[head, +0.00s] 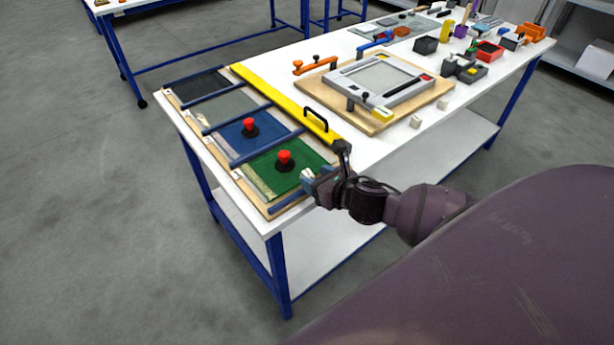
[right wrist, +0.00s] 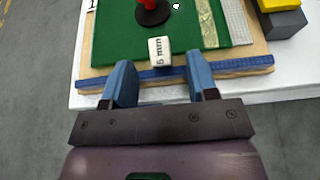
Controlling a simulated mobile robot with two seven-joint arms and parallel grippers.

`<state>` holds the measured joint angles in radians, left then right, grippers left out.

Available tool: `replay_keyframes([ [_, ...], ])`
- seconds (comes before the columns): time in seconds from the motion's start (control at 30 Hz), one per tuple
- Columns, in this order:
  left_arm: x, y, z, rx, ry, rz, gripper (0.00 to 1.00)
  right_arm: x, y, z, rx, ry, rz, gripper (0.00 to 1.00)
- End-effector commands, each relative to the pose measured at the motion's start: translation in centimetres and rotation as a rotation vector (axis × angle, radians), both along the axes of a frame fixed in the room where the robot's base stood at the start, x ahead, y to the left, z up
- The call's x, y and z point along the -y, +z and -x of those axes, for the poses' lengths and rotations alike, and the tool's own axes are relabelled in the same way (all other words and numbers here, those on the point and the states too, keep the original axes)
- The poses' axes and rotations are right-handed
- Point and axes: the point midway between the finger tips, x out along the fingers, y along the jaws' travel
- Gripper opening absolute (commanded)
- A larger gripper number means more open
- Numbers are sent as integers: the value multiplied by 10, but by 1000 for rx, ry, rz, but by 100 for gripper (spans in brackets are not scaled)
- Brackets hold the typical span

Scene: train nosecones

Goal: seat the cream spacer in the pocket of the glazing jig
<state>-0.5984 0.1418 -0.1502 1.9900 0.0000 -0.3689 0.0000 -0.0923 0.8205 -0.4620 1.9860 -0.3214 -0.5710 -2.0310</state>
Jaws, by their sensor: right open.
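A cream spacer (right wrist: 160,51) marked "5 mm" shows in the right wrist view at the near edge of the green panel, close to the blue rail. My right gripper (right wrist: 158,62) is open, with its blue fingers apart to either side of the spacer and gaps on both sides. In the head view, my right gripper (head: 309,180) is at the near right corner of the panel rack. What I take for the glazing jig is the grey frame (head: 415,97) on a wooden board, further back on the table; I cannot make out its pocket. My left gripper is not in view.
The rack has a green panel (head: 262,175) and a blue panel (head: 230,142), each with a red-knobbed handle, and a yellow bar (head: 275,97) behind. Small pale blocks (head: 415,122) stand beside the jig's board.

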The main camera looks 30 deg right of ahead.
Motion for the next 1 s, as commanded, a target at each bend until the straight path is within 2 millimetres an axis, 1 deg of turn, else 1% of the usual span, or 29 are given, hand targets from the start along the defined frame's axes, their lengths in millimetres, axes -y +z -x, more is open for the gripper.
replay_keyframes([
  [0.03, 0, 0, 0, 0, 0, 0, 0, -1, -2, -7, 2, -2, -2, 53],
  [0.1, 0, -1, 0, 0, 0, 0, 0, -1, -6, -15, 1, 0, -1, 53],
  [0.2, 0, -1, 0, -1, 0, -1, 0, -2, -9, -21, 0, 0, -1, 53],
  [0.47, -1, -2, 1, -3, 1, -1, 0, -2, -10, -23, 0, 1, 0, 53],
  [0.5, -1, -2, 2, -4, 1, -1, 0, -2, -10, -23, 0, 1, 0, 50],
  [0.57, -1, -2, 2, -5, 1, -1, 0, -2, -10, -23, 0, 0, 0, 41],
  [0.8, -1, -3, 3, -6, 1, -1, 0, -2, -10, -23, 0, 0, 0, 4],
  [0.83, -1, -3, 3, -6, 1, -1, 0, -2, -10, -23, 0, 0, 0, 0],
  [1.0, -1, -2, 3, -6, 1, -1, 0, -2, -10, -23, 0, 0, 0, 0],
])
